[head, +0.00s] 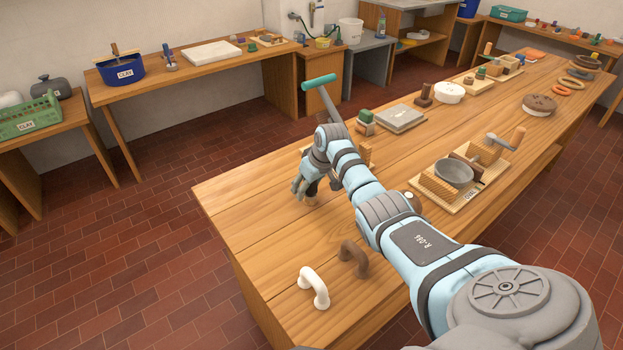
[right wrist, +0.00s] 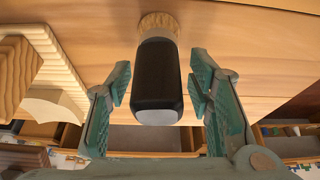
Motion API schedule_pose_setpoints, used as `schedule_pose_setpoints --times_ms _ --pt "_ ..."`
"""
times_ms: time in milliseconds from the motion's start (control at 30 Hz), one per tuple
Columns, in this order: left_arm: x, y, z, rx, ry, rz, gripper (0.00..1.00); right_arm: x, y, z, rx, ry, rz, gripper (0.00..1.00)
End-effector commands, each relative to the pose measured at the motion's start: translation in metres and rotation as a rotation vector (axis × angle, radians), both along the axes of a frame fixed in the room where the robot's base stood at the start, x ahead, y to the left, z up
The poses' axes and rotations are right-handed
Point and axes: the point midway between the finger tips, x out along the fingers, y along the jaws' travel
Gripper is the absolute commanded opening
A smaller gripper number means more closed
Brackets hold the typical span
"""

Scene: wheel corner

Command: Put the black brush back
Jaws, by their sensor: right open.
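The black brush (right wrist: 157,80) is between the fingers of my right gripper (right wrist: 160,88) in the right wrist view. It has a black body, a tan wooden end and a pale opposite end. The fingers are open on both sides of it, with a gap showing on each side. In the head view my right gripper (head: 306,187) is low over the left part of the long wooden table (head: 240,195). A small dark part of the brush (head: 312,187) shows there; the rest is hidden by the gripper. My left gripper is not in view.
A stepped tan wooden block (right wrist: 25,75) stands close left of the gripper in the right wrist view. White (head: 314,287) and brown (head: 354,258) curved handles lie near the table's front. A tray (head: 470,203) with a grey bowl stands right of my arm. The table's left end is clear.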

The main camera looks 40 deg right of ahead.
Motion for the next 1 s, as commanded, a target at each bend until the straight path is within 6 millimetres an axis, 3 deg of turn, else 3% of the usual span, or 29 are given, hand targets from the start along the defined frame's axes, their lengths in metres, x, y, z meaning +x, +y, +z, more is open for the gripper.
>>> schedule_pose_setpoints --times_ms 67,200,600,733,1000 --pt "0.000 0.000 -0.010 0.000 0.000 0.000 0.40 0.000 -0.001 -0.003 -0.001 -0.001 0.001 0.47" --pt "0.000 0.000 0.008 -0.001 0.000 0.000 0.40 -0.010 -0.003 0.031 -0.002 -0.003 0.000 0.47" --pt "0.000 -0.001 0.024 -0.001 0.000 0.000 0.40 -0.044 -0.010 0.123 -0.002 -0.001 0.001 0.47" --pt "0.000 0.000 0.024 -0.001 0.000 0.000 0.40 -0.050 -0.010 0.135 0.000 0.000 0.000 0.47" --pt "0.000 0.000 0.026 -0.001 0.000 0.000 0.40 -0.050 -0.010 0.138 0.001 0.000 0.000 0.47"
